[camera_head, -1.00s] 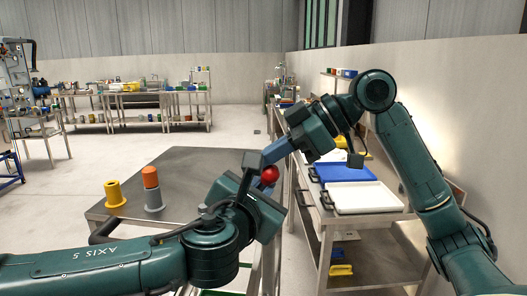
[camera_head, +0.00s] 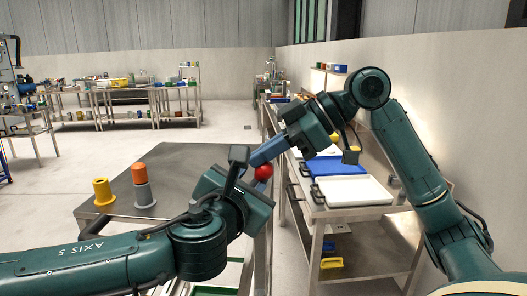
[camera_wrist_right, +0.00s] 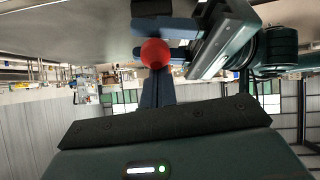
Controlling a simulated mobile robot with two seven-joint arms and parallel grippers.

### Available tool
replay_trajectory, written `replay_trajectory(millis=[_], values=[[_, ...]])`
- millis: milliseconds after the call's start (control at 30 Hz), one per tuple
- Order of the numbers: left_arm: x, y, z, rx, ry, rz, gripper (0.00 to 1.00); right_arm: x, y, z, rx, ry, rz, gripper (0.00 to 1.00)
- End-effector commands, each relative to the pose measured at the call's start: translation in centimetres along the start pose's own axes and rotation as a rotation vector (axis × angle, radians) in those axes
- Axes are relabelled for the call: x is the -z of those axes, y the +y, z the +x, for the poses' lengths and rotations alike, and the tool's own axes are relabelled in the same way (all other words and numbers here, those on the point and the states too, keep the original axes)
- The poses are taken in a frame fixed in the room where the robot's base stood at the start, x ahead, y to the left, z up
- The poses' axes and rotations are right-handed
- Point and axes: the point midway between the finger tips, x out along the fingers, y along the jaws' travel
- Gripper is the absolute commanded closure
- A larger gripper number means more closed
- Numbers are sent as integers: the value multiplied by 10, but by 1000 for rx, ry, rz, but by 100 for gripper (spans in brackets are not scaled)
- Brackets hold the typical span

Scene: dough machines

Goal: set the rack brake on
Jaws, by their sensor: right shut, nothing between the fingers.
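A red ball (camera_head: 264,172), whose mounting is hidden, shows between my two grippers in the head view. It also shows in the right wrist view (camera_wrist_right: 155,53), in front of my right fingers. My right gripper (camera_head: 258,157) is shut and empty, its blue fingers just above the ball; I cannot tell whether they touch it. I cannot pick out a rack brake for certain.
At right, a bench carries a white tray (camera_head: 352,191) and a blue tray (camera_head: 335,167). Open floor lies beyond.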

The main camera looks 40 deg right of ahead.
Motion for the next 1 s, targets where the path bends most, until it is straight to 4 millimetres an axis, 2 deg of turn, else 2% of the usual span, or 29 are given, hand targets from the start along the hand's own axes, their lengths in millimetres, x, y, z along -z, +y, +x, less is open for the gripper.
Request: replay_trajectory(millis=[33,367,533,667,1000], values=[[-5,2,0,-3,-11,0,75,-3,0,2,5,-12,4,100],[-6,-1,-1,3,-13,0,75,-3,-1,2,7,-10,3,100],[-6,-2,-11,6,-14,1,75,-2,-1,2,7,-9,2,100],[-6,-1,-31,6,-14,2,75,-2,-1,2,6,-8,2,100],[-2,0,-96,4,-7,2,75,-1,-1,1,4,-2,0,100]])
